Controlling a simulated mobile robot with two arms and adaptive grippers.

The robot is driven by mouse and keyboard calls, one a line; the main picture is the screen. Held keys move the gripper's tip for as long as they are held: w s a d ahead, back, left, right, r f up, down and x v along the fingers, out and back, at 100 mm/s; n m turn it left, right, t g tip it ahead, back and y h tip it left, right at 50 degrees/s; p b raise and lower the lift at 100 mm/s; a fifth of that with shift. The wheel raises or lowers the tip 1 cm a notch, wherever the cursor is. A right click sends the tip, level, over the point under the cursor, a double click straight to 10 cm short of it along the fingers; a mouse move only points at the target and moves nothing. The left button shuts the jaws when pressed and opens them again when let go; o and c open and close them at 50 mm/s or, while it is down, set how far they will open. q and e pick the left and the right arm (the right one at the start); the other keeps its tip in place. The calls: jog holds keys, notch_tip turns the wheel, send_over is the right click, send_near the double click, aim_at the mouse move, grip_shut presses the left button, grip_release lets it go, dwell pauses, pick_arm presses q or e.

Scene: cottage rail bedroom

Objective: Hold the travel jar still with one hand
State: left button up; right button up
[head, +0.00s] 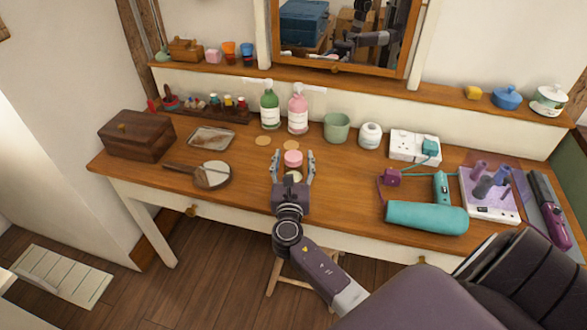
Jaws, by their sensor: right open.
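A small jar with a pink top (292,158), which looks like the travel jar, stands upright on the wooden dressing table (245,205) near its middle. A pale round part shows just below the pink top, partly hidden by my gripper. My right gripper (293,161) reaches in from the lower right. Its two fingers are open, one to the left and one to the right of the jar, with gaps showing beside the pink top. My left gripper is not in view.
Green and pink pump bottles (298,112), a green cup (337,127) and a white jar (370,135) stand behind. A teal hair dryer (427,217) lies right. A hand mirror (212,175) and wooden box (136,137) are left. Bare tabletop lies left of my gripper.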

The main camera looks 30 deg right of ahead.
jog(key=shift+c, duration=0.2)
jog(key=c, duration=1.3)
jog(key=shift+r, duration=0.1)
notch_tip(320, 180, up, 20)
jog(key=p, duration=0.5)
jog(key=o, duration=0.5)
grip_shut()
